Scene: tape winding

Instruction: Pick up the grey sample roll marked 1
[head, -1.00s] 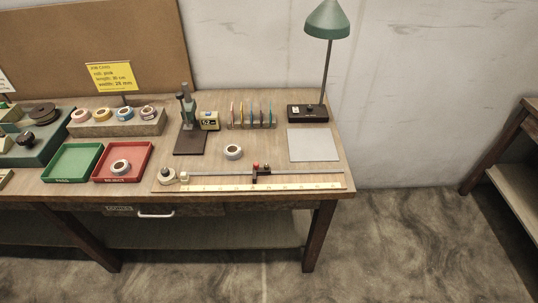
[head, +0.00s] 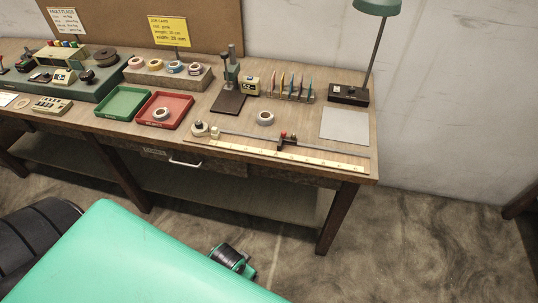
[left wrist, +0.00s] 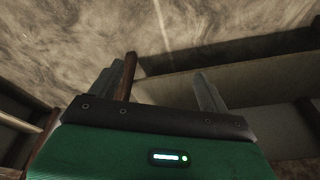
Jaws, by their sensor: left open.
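A greyish-white roll (head: 265,118) lies flat on the bench top, behind the measuring strip. A similar pale roll (head: 161,113) lies in the red tray (head: 178,122). Several rolls with coloured or pale cores sit on a wooden rack (head: 190,78). Any number on the rolls is too small to read, so I cannot tell which is marked 1. In the left wrist view my left gripper (left wrist: 157,88) is open and empty, its two fingers wide apart, with the floor and the bench's lower structure beyond. No roll shows there. My right gripper is not identifiable.
The green tray (head: 124,103) stands left of the red one. A dark stand (head: 229,98), a row of coloured pieces (head: 288,88) and a lamp (head: 376,35) stand towards the back. A grey sheet (head: 345,126) lies at the right. A ruler strip (head: 290,155) runs along the front edge.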

